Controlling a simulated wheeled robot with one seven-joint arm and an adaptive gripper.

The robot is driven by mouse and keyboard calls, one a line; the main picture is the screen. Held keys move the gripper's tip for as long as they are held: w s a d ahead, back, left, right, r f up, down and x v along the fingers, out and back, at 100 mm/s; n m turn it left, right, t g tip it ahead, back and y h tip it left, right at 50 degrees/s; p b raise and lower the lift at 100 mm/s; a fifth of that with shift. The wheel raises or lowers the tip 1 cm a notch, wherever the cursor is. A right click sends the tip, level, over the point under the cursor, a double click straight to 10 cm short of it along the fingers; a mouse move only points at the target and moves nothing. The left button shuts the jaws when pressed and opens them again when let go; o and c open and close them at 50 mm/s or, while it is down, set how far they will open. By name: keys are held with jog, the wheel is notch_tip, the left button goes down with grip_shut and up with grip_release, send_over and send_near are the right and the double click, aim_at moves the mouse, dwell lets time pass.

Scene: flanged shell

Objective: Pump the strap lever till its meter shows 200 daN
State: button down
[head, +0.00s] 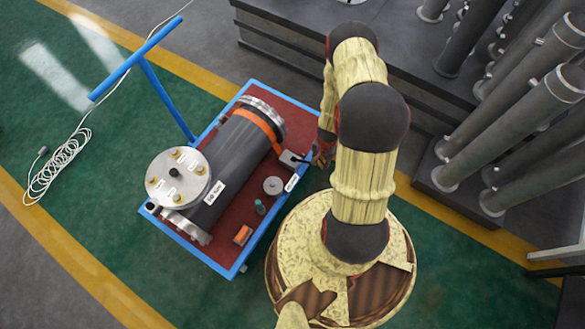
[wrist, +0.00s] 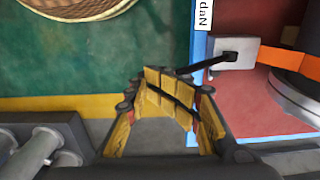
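A strap tensioner with a pale grey box (wrist: 232,53) sits on the red cart bed beside the dark shell (head: 236,150); the box also shows in the head view (head: 292,159). An orange strap (wrist: 279,58) runs from it to the shell. Its thin black lever (wrist: 207,64) points left over the cart's blue edge. My gripper (wrist: 170,88) has its fingers together near the lever's outer end. Whether they touch the lever I cannot tell. A "daN" label (wrist: 204,16) lies beside the box; the meter reading is not legible. My arm partly hides the gripper in the head view.
The blue-framed cart (head: 192,246) has a tall T-handle (head: 165,95) at left. A small grey disc (head: 273,185), a teal item (head: 260,207) and an orange block (head: 242,235) lie on its bed. Grey pipes (head: 510,140) stand at right. A cable coil (head: 58,165) lies on the green floor.

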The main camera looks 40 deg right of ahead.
jog(key=shift+f+b, duration=2.3)
jog(key=shift+f, duration=0.6)
notch_tip(320, 180, up, 12)
jog(key=s+p, duration=0.1)
jog(key=p, duration=0.9)
jog(key=shift+d, duration=0.3)
jog(key=shift+w+a+r+p, duration=0.2)
jog(key=shift+w+a+p, duration=0.1)
jog(key=shift+w+p, duration=0.35)
jog(key=shift+w+a+r+p, duration=0.2)
jog(key=shift+w+a+p, duration=0.1)
jog(key=shift+w+p, duration=0.35)
jog(key=shift+w, duration=0.15)
jog(key=shift+f, duration=0.2)
